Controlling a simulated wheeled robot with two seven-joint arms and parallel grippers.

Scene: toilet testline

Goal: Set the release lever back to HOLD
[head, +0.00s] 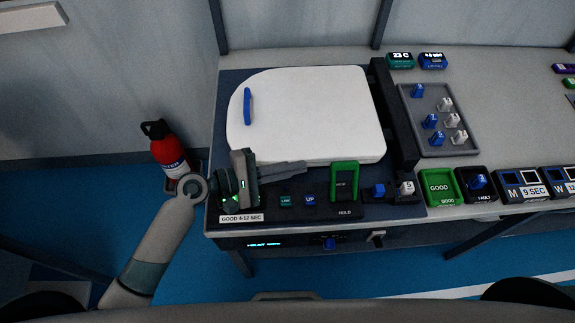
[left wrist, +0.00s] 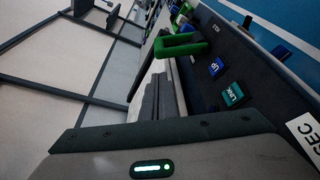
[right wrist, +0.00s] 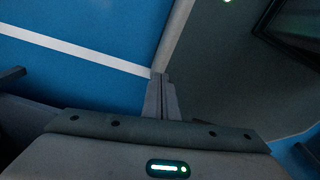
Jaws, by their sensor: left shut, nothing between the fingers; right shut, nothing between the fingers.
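The release lever (head: 344,168) is a green loop handle on the dark panel in front of the white toilet lid. Its crossbar shows on the side away from the HOLD label, which is printed below it. Small lettering shows inside the loop, too small to read surely. In the left wrist view the green lever (left wrist: 180,45) stands out from the panel just beyond my fingertips. My left gripper (head: 304,168) is shut and empty, left of the lever and apart from it in the head view. My right gripper (right wrist: 161,80) is shut and empty, seen only in the right wrist view.
LINK (head: 286,201) and UP (head: 310,199) buttons sit left of the lever. A blue knob (head: 378,190) and a white one (head: 406,188) sit right. The white lid (head: 310,115) lies behind. A grey tray (head: 461,143) holds several small pieces. A red extinguisher (head: 168,150) stands left.

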